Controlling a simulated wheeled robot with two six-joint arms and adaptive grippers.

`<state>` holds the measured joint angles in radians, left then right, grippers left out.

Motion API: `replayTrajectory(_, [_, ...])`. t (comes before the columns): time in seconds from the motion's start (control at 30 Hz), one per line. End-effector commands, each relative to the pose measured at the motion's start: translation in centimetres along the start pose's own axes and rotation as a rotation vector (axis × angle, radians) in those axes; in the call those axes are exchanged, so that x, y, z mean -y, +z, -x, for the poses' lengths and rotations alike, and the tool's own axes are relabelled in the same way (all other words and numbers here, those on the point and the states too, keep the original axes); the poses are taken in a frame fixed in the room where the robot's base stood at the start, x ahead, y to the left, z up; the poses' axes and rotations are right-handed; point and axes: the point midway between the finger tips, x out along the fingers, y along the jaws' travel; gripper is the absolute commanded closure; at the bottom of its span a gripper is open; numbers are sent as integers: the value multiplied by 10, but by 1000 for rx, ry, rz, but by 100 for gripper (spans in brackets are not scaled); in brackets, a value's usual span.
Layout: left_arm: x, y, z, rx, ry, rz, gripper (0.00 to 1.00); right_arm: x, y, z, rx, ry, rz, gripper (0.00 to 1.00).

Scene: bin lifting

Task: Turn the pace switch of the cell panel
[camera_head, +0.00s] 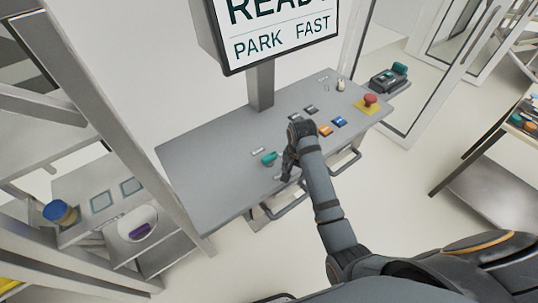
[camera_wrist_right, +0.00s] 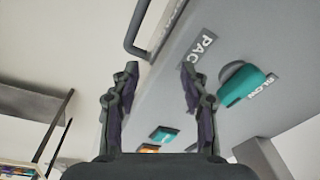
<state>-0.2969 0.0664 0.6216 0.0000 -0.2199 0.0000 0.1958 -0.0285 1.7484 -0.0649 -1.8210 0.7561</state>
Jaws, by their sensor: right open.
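The grey cell panel (camera_head: 200,165) slopes below a screen. The pace switch (camera_head: 268,159) is a teal knob on its left part. In the right wrist view, the pace switch (camera_wrist_right: 245,85) lies right of the fingers, between labels that read "PAC…" and "SLOW". My right gripper (camera_head: 285,172) is just right of the switch in the head view, over the panel's front part. In the wrist view, the right gripper (camera_wrist_right: 160,78) has its fingers spread with nothing between them. The knob is outside the fingers. My left gripper is not in view.
The screen (camera_head: 275,30) reads "READY", "PARK", "FAST". Orange (camera_head: 325,130) and blue (camera_head: 339,121) buttons and a red stop button (camera_head: 370,99) sit farther right on the panel. A bar handle (camera_wrist_right: 136,30) runs along its front edge. A shelf frame (camera_head: 110,120) stands at left.

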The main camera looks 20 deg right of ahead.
Motion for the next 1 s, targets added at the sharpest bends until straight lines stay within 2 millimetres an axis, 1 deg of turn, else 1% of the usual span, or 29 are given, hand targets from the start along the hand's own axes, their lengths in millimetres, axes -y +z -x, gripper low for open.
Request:
replayTrajectory(0.03, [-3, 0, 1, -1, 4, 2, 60, 18, -9, 10, 12, -2, -53, 55])
replayTrajectory(0.07, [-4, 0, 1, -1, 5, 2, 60, 28, -13, 16, 24, 3, -94, 55])
replayTrajectory(0.1, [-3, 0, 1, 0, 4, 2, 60, 43, -20, 25, 39, 10, -152, 55])
replayTrajectory(0.17, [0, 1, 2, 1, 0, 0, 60, 65, -28, 43, 61, 27, -240, 55])
replayTrajectory(0.2, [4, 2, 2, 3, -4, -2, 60, 77, -33, 54, 72, 40, -294, 55])
replayTrajectory(0.3, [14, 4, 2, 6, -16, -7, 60, 99, -39, 78, 90, 68, -392, 55])
replayTrajectory(0.43, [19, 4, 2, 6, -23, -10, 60, 108, -41, 90, 97, 86, -447, 55])
replayTrajectory(0.57, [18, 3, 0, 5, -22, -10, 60, 108, -41, 88, 98, 89, -453, 55])
replayTrajectory(0.67, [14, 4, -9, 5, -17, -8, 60, 108, -40, 76, 98, 88, -452, 55])
replayTrajectory(0.77, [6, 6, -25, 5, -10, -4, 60, 106, -37, 54, 98, 88, -451, 55])
replayTrajectory(0.8, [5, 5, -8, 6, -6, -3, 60, 106, -37, 56, 99, 90, -451, 55])
replayTrajectory(1.0, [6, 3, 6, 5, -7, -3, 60, 103, -32, 15, 98, 89, -450, 55])
